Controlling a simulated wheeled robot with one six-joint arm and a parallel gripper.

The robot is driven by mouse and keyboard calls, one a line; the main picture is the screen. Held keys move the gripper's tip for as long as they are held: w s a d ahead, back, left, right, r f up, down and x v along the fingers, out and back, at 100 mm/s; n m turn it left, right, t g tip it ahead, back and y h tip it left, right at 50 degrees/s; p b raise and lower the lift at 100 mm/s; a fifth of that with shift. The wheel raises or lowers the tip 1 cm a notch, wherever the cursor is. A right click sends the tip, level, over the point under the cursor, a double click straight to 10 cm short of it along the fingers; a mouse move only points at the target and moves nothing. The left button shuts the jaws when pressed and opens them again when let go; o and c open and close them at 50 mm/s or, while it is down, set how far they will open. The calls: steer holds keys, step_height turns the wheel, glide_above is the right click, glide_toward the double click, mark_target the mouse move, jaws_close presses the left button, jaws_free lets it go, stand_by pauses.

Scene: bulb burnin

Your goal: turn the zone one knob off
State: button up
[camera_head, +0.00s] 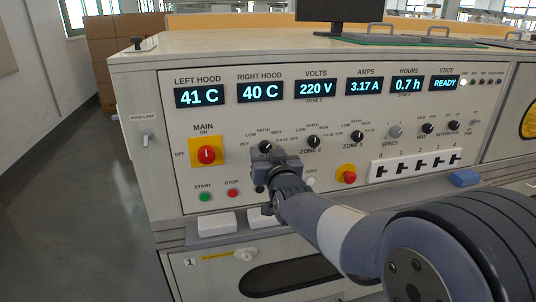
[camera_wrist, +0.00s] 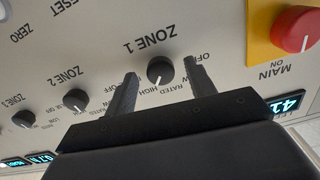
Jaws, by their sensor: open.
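The zone 1 knob (camera_wrist: 160,70) is a round black knob with a white pointer line, under the upside-down ZONE 1 label in the wrist view. Its pointer faces the RATED and HIGH lettering, away from the OFF label at the right; the exact setting is hard to tell. In the head view the knob (camera_head: 265,147) shows just above my gripper. My gripper (camera_wrist: 159,68) is open, with one finger on each side of the knob and a visible gap at both sides. In the head view my gripper (camera_head: 274,165) covers the panel below the knob.
The zone 2 knob (camera_head: 313,142) and zone 3 knob (camera_head: 357,137) are to the right. The red main switch (camera_head: 206,155) on its yellow plate is to the left. A red button (camera_head: 346,174) and white switches (camera_head: 413,165) are lower right. Displays (camera_head: 316,89) line the top; STATE reads READY.

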steer(key=shift+c, duration=0.3)
steer(key=c, duration=0.9)
steer(key=shift+n, duration=0.3)
steer(key=n+b, duration=0.1)
steer(key=n, duration=0.3)
steer(key=shift+b, duration=0.3)
steer(key=n, duration=0.5)
steer(key=shift+d+n, duration=0.1)
steer(key=shift+n, duration=0.3)
steer(key=n, duration=0.7)
steer(key=shift+r, duration=0.15)
steer(key=n, duration=0.6)
steer(key=shift+p, duration=0.3)
steer(key=shift+n, duration=0.4)
